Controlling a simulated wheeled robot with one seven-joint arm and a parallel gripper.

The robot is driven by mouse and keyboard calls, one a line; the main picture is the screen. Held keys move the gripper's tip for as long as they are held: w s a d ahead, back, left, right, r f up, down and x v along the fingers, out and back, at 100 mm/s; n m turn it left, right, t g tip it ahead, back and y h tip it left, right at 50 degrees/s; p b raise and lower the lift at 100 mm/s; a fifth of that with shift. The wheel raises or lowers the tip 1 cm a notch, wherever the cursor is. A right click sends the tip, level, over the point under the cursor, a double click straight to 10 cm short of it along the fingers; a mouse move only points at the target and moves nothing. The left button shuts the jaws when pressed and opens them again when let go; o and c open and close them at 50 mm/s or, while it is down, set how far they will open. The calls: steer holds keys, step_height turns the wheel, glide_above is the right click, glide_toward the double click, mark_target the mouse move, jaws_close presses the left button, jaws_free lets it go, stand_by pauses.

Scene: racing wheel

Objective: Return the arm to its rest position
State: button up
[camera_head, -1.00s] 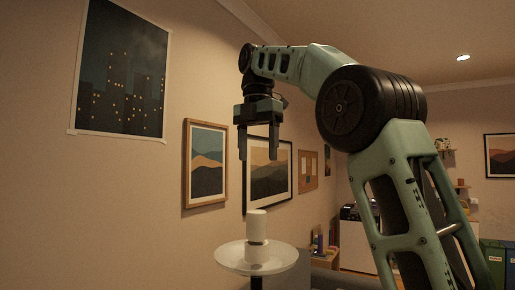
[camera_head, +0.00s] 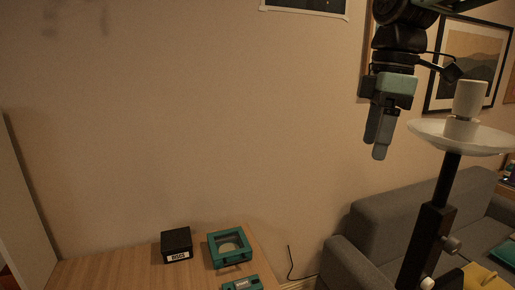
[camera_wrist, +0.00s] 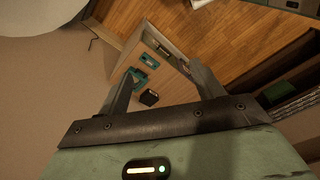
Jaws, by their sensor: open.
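My gripper (camera_head: 376,148) hangs at the upper right in the head view, fingers pointing down. It is up in the air, left of a white dish (camera_head: 425,130) on a dark post. In the wrist view its two fingers (camera_wrist: 163,85) are spread apart with nothing between them. The arm above it is mostly cut off by the top edge of the head view.
A white cylinder (camera_head: 468,99) stands on the dish. A wooden table (camera_head: 115,274) at the lower left holds a black box (camera_head: 176,244), a teal framed box (camera_head: 212,250) and another teal item (camera_head: 241,284). A grey sofa (camera_head: 385,219) stands at right.

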steer(key=s+a+f+m+b, duration=0.2)
steer(key=s+a+f+m, duration=0.1)
steer(key=s+f, duration=0.8)
steer(key=s+a+f+m+b, duration=0.2)
steer(key=s+a+f+m, duration=0.1)
steer(key=s+f, duration=0.8)
step_height(320, 180, down, 4)
steer(key=shift+a+f+m+b, duration=0.15)
steer(key=shift+m+b, duration=0.2)
steer(key=shift+m, duration=0.25)
